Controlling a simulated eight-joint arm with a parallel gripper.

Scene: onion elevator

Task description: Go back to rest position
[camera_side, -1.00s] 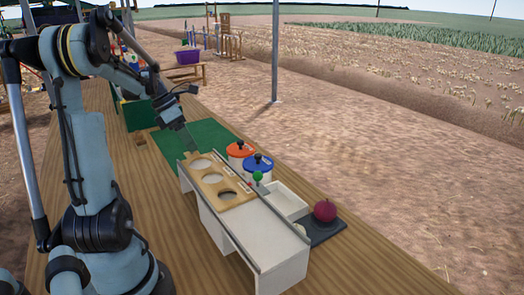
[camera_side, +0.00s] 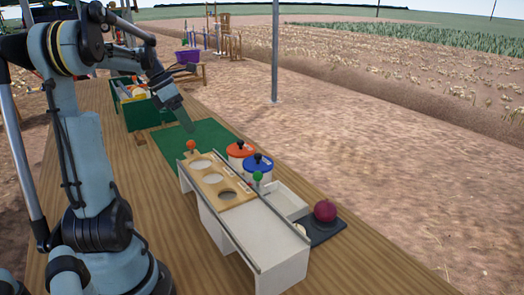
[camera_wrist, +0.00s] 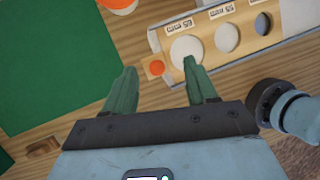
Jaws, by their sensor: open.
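My gripper (camera_side: 187,122) is above the green mat (camera_side: 203,134), behind the far end of the sorting stand. In the wrist view my gripper (camera_wrist: 160,88) shows its two green fingers spread apart with nothing between them. The white stand (camera_side: 285,270) carries a wooden plate with several round holes (camera_side: 237,205), seen also in the wrist view (camera_wrist: 205,20). An orange knob (camera_side: 191,145) is at the plate's far end, and it shows near the right finger in the wrist view (camera_wrist: 156,68). A purple-red onion (camera_side: 325,210) rests on a dark pad (camera_side: 322,232).
An orange-lidded pot (camera_side: 239,150) and a blue-lidded pot (camera_side: 258,165) stand right of the stand. A green knob (camera_side: 258,176) and a white tray (camera_side: 288,200) are close by. A green crate (camera_side: 140,113) with contents stands behind on the wooden table (camera_side: 110,140).

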